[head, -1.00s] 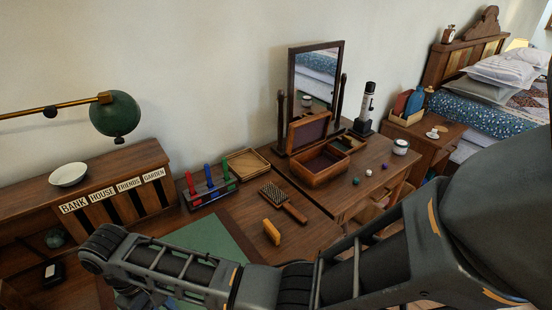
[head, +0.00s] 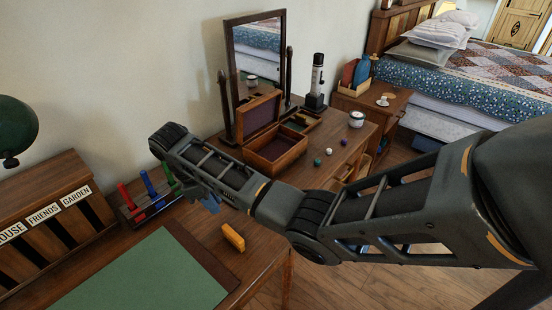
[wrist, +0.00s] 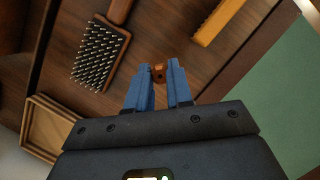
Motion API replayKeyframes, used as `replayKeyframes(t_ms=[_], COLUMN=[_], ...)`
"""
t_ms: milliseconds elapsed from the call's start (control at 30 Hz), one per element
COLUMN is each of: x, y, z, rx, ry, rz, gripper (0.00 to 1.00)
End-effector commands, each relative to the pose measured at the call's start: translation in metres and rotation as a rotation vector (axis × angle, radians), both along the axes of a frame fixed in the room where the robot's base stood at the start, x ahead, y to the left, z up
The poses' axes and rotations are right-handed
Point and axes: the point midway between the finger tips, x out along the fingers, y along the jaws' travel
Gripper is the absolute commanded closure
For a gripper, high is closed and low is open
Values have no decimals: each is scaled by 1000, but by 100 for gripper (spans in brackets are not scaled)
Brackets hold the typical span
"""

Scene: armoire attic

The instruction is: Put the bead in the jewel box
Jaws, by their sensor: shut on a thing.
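The wrist view shows my gripper (wrist: 159,80) with its blue fingers closed on a small orange-brown bead (wrist: 158,72) at the fingertips. In the head view, my gripper (head: 209,203) is partly hidden under my arm, above the desk and left of the jewel box; the held bead cannot be made out there. The wooden jewel box (head: 288,160) stands open on the dressing table, its purple-lined lid (head: 262,116) raised before the mirror. Its main compartment is partly visible. Several small beads, including a green one (head: 317,162) and a purple one (head: 343,142), lie right of the box.
Below my gripper are a hairbrush (wrist: 99,53) and a yellow-orange block-like object (wrist: 218,20), which also shows in the head view (head: 233,237). A wooden tray (wrist: 33,122), a green mat (head: 145,275) and a peg rack (head: 150,205) are nearby. A mirror (head: 258,60) stands behind the box.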

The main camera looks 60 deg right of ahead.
Motion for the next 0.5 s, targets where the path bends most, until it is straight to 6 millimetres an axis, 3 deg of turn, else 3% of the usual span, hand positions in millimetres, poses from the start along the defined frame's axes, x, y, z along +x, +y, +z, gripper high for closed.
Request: replayKeyframes(t_ms=[267,500], x=[2,-9], y=[-71,-160], z=[6,19], rx=[-1,-5], ry=[-2,-4], rz=[203,470], gripper=[100,100])
